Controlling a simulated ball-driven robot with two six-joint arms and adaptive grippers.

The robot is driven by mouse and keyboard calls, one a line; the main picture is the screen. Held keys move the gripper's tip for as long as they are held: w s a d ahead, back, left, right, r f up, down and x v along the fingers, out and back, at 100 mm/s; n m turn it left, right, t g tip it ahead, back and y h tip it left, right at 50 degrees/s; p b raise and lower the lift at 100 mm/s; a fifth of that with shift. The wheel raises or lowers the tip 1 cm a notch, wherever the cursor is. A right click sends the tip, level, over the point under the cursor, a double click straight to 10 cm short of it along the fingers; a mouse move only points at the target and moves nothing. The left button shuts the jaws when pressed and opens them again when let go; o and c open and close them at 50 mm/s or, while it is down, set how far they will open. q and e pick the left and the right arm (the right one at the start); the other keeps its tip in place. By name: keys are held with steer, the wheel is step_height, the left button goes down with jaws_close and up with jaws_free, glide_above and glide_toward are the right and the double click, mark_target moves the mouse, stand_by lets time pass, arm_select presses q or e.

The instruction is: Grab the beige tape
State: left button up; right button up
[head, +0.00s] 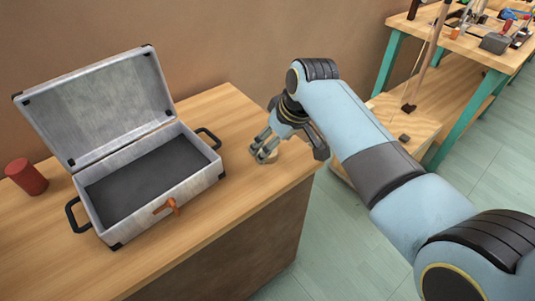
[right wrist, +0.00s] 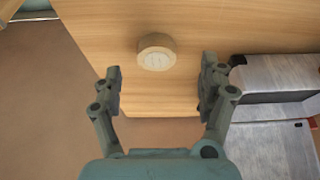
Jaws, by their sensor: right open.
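The beige tape (right wrist: 156,52) is a short round roll lying flat on the wooden table, ahead of and roughly between the fingertips in the right wrist view. In the head view the tape (head: 271,156) is mostly hidden behind the fingers. My right gripper (head: 290,152) is above the table's right part, pointing down. In the right wrist view my right gripper (right wrist: 161,85) is open and empty, with its fingers spread wider than the tape and no contact visible. My left gripper is out of view.
An open grey case (head: 152,185) with a dark lining stands left of the gripper. An orange object (head: 168,206) is at its front wall.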

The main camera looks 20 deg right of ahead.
steer(key=x, duration=0.2)
steer(key=b+x, duration=0.1)
steer(key=x, duration=0.2)
steer(key=shift+w+d+r, duration=0.1)
steer(key=shift+w, duration=0.3)
steer(key=shift+r, duration=0.1)
steer(key=c, duration=1.2)
steer(key=shift+o, duration=0.2)
